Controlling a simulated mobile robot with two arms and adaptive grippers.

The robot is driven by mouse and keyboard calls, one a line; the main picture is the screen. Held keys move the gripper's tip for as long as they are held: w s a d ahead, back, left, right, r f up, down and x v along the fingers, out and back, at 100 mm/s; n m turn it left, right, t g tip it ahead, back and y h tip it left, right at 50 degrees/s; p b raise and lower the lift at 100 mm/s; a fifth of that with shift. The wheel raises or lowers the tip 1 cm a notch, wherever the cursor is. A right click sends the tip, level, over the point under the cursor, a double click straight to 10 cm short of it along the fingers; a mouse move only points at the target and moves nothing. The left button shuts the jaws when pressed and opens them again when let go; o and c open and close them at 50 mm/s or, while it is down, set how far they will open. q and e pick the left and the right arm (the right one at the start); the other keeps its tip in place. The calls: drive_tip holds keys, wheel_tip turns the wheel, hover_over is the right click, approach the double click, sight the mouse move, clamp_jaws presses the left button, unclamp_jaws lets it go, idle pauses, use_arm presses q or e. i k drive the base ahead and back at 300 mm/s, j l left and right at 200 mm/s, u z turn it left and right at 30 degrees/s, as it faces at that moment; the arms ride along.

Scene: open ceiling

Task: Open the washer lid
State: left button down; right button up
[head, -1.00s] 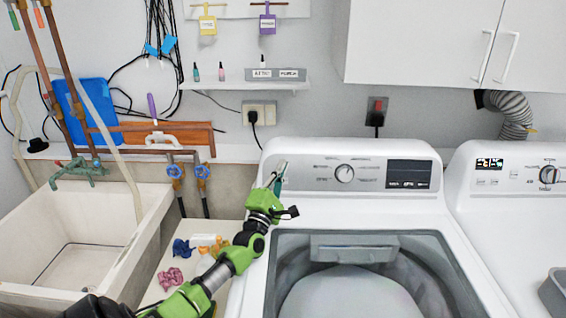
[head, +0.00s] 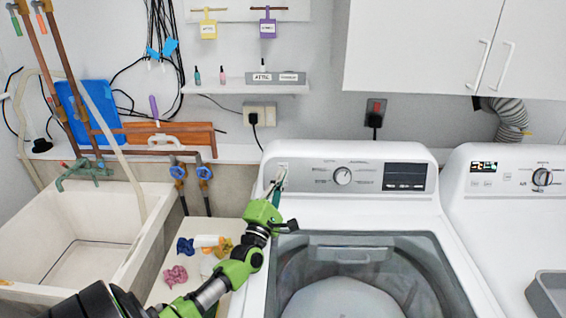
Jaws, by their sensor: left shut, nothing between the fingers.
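The white top-load washer (head: 443,238) stands at centre right. Its lid (head: 407,241) looks closed, a grey-framed see-through panel over the drum with a pale domed shape showing beneath. A grey handle-like piece (head: 352,254) lies along the lid's back edge. My left gripper (head: 281,176), on a green and black arm, is shut and empty. It is in front of the left end of the washer's control panel (head: 320,178), behind and left of the lid. I cannot tell whether it touches the panel. My right gripper is not in view.
A pale sink (head: 138,262) stands at left. Crumpled coloured cloths (head: 176,275) lie between sink and washer. A second white machine (head: 492,235) with a grey tray (head: 552,292) is at right. A shelf (head: 225,88) and cabinets (head: 420,50) are above. Space over the lid is clear.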

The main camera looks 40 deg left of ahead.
sight(259, 302)
drive_tip(key=k, duration=1)
